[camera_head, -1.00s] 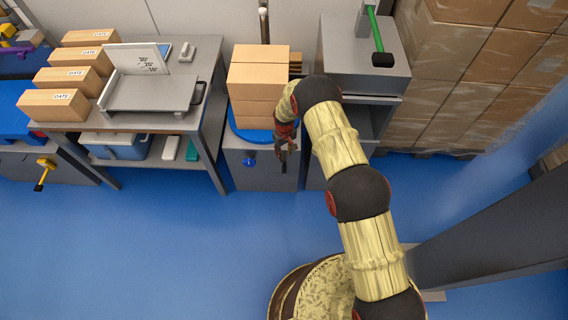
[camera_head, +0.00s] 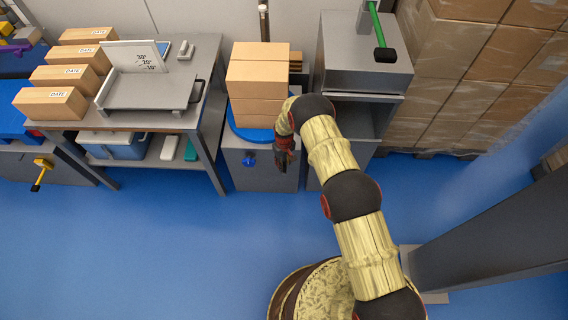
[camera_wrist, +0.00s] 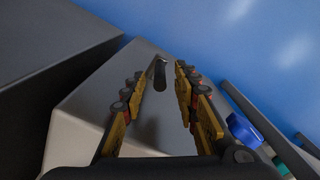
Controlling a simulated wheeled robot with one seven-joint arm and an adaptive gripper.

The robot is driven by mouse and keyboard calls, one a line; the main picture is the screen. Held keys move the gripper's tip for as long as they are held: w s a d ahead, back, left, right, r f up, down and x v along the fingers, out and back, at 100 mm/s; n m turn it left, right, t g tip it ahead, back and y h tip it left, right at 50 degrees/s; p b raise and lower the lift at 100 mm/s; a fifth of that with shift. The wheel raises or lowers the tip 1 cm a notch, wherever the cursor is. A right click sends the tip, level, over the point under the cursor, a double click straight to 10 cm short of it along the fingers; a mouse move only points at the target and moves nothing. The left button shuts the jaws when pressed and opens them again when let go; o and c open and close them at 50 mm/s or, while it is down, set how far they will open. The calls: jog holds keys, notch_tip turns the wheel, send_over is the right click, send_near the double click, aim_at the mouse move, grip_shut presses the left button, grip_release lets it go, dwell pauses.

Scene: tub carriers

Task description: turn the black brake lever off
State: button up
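The black brake lever (camera_wrist: 160,76) shows in the wrist view as a dark, short bar standing out from the grey pedestal (camera_wrist: 88,105). My gripper (camera_wrist: 160,70) is open, with one finger on each side of the lever and a gap visible on both sides. In the head view my gripper (camera_head: 284,158) is at the front of the grey pedestal (camera_head: 240,178) and hides the lever there.
Stacked boxes (camera_head: 257,85) stand on a blue disc above. A grey cabinet (camera_head: 365,70) with a green-handled lever stands right. Blue floor in front is free.

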jog(key=shift+c, duration=1)
grip_shut()
